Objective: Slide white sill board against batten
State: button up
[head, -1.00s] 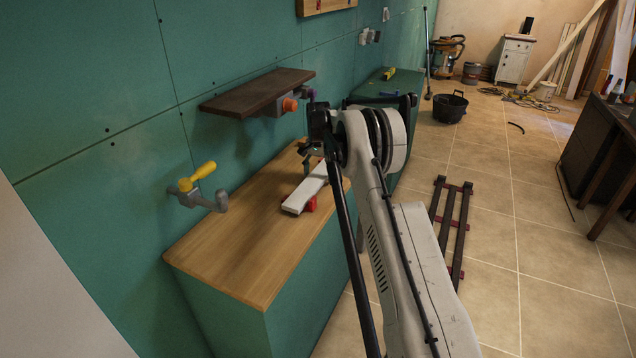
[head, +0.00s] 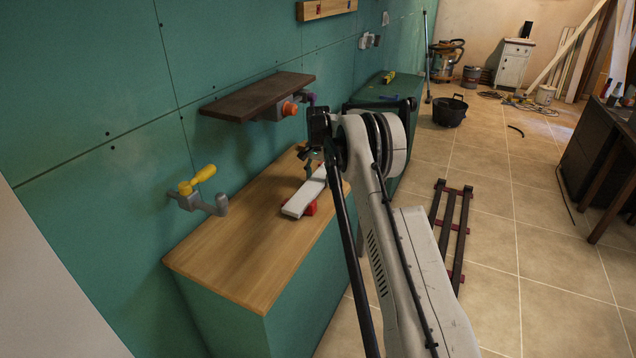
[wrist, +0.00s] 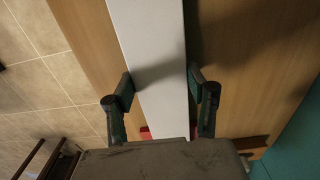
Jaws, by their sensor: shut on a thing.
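The white sill board (head: 304,203) lies on the wooden worktop, its near end showing in the head view and its far part hidden behind my arm. In the wrist view the board (wrist: 155,55) runs between the two fingers of my gripper (wrist: 165,97), which is shut on its long edges. A red piece (head: 312,209) shows beside the board's near end; red also shows at both board edges in the wrist view (wrist: 146,133). A brown wooden strip (wrist: 252,143) shows at the wrist view's lower right; I cannot tell whether it is the batten.
The wooden worktop (head: 233,250) is clear in front and to the left. A dark shelf (head: 258,95) and a grey bracket with a yellow handle (head: 200,190) stick out from the green wall above it. Dark slats (head: 448,235) lie on the tiled floor at right.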

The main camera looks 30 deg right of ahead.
aim_at(319, 177)
jog(key=shift+c, duration=0.8)
jog(key=shift+w+d, duration=0.3)
jog(key=shift+d, duration=0.05)
jog(key=shift+b, duration=0.35)
jog(key=o, duration=1.7)
notch_tip(319, 177, up, 12)
